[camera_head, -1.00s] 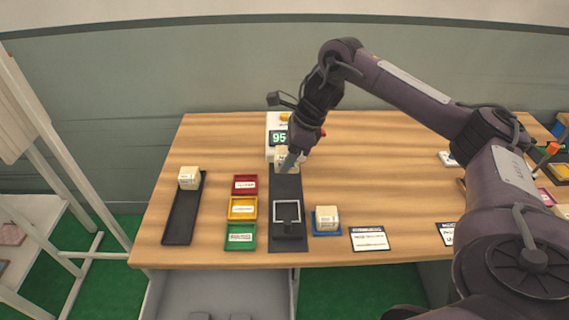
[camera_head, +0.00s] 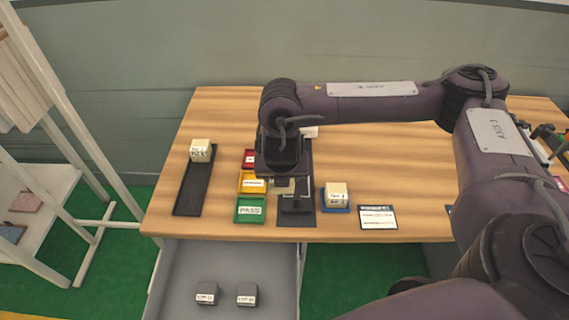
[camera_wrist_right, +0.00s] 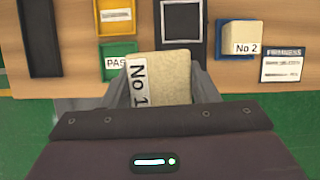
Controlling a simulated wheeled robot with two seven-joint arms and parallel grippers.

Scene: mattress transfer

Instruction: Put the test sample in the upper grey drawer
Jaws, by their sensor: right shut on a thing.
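The test sample, a cream foam block labelled "No 1" (camera_wrist_right: 160,80), is held between the fingers of my right gripper (camera_head: 282,178). Part of the block (camera_head: 284,187) shows below the gripper in the head view, above the front of the table. The grey drawer (camera_head: 190,265) stands pulled out below the table's front edge, left of and nearer than the gripper. Two dark labelled cubes (camera_head: 206,293) lie inside it. Whether another drawer lies beneath cannot be seen. My left gripper is out of view.
A block labelled "No 2" (camera_head: 336,194) sits on a blue tray, and another block (camera_head: 200,150) on a long black tray (camera_head: 190,195). Red, yellow and green trays (camera_head: 249,210) stand beside the dark test fixture (camera_head: 297,214).

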